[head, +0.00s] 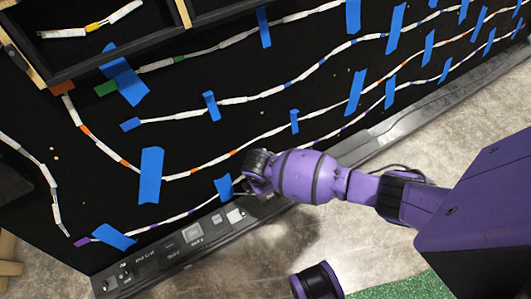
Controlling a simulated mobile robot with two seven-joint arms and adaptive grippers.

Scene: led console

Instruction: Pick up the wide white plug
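My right arm is purple and comes in from the right. Its dark gripper (259,188) is over the lower edge of the black board, just above the console strip. Its fingers are small and partly hidden by the wrist, so I cannot tell whether they are open or shut. A small bright white block (235,215) sits on the strip just below and left of the gripper; it may be the wide white plug, but it is too small to be sure. A gap seems to show between it and the gripper. My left gripper is not in view.
The grey console strip (150,258) has several small labelled parts. The black board (90,140) carries several light strings held by blue tape (151,175). A wooden-edged frame (22,55) stands at upper left. The concrete floor (250,265) below the strip looks clear.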

